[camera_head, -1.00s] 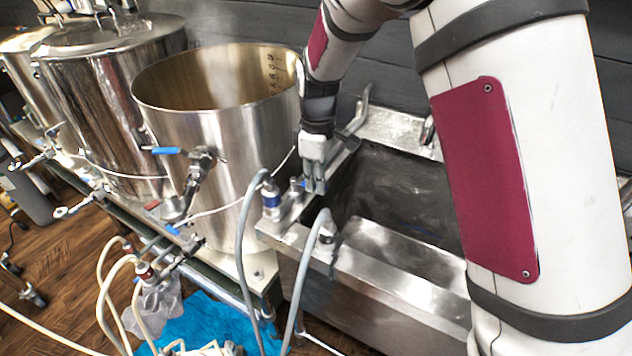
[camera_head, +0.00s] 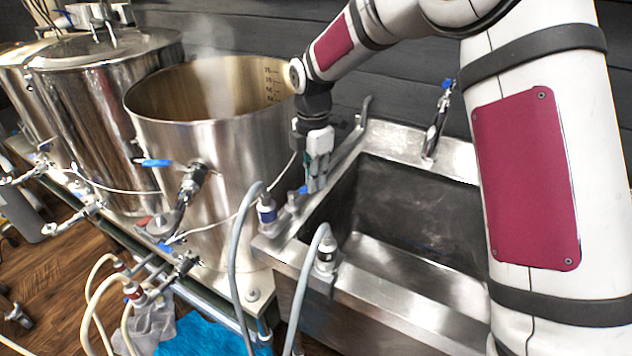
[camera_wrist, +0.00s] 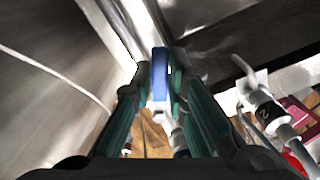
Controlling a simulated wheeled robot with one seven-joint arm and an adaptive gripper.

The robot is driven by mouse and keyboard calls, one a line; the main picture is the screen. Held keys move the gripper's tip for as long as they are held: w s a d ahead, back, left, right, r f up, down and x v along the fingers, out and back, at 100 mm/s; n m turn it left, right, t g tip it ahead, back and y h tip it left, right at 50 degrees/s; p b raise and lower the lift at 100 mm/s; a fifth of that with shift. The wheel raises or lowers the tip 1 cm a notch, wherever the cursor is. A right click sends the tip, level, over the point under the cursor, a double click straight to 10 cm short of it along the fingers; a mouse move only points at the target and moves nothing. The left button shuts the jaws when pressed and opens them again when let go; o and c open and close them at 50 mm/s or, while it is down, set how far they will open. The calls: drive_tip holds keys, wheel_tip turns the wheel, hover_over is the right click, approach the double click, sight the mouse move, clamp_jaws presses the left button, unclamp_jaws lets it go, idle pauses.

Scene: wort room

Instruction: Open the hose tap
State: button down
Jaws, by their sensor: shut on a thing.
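The hose tap's blue handle (camera_wrist: 159,75) stands between the two green fingers in the wrist view. A bit of blue also shows beside the fingertips in the head view (camera_head: 303,189). My gripper (camera_head: 315,184) points down at the left rim of the sink and is shut on the blue handle; in the wrist view its fingers (camera_wrist: 159,95) flank the handle on both sides. The tap's body is mostly hidden behind the fingers. Grey hoses (camera_head: 238,250) with metal fittings stand close by on the sink rim.
A steel sink (camera_head: 385,320) lies right of the gripper. A large open kettle (camera_head: 215,150) with steam stands close on the left, with a blue-handled valve (camera_head: 155,162). A faucet (camera_head: 436,130) stands at the sink's back. A blue cloth (camera_head: 205,330) lies below.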

drive_tip(key=n, duration=0.1)
drive_tip(key=w+a+n, duration=0.1)
drive_tip(key=n, duration=0.1)
drive_tip(key=shift+w, duration=0.25)
drive_tip(key=shift+w+a+n, duration=0.3)
drive_tip(key=shift+a+n, duration=0.15)
drive_tip(key=shift+n, duration=0.65)
drive_tip(key=shift+a+r, duration=0.1)
drive_tip(key=c, duration=1.6)
unclamp_jaws()
wheel_tip(320, 180, up, 12)
drive_tip(key=shift+f, duration=0.1)
